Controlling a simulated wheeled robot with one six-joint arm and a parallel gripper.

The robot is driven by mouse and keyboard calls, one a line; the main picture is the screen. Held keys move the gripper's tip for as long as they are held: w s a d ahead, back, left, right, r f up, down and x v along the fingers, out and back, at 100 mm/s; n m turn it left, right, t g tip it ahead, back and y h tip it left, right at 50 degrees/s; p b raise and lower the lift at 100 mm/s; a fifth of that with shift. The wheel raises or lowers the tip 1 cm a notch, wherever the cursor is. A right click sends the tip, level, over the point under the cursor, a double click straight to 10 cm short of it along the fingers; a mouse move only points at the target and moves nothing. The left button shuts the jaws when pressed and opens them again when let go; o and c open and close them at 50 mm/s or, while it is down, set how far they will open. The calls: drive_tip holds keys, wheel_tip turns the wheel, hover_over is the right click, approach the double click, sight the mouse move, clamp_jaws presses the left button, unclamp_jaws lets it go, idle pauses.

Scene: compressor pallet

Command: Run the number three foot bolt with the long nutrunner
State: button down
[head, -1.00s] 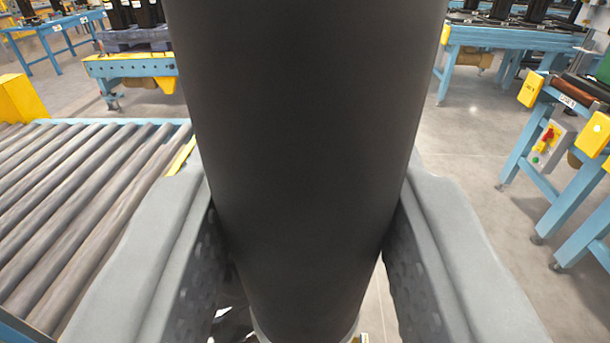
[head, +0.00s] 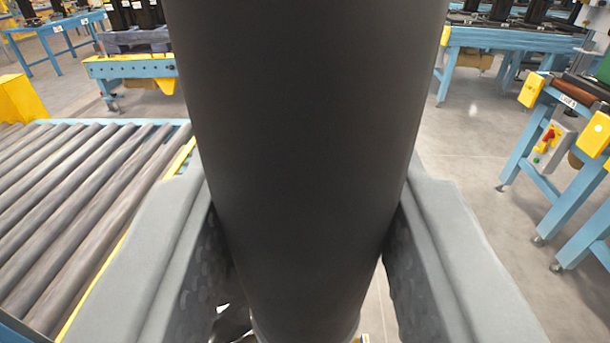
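A thick dark cylinder, which looks like the body of the long nutrunner (head: 305,150), fills the middle of the head view from top to bottom. My gripper (head: 305,245) has its two grey fingers against the left and right sides of it, shut on it. A pale ring shows at the cylinder's lower end, at the bottom of the picture. The number three foot bolt and the compressor cannot be seen. The cylinder hides most of what lies straight ahead and below.
A roller conveyor (head: 75,205) with a blue frame lies close on the left. Blue benches with yellow parts stand at the right, one with a red-and-green button box (head: 549,143). Another blue-and-yellow conveyor (head: 130,70) stands behind at left. Open grey floor (head: 465,150) shows right of the cylinder.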

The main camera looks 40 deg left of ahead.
sight(300, 19)
drive_tip(key=shift+f, duration=0.45)
idle(1.5)
drive_tip(key=shift+r, duration=2.6)
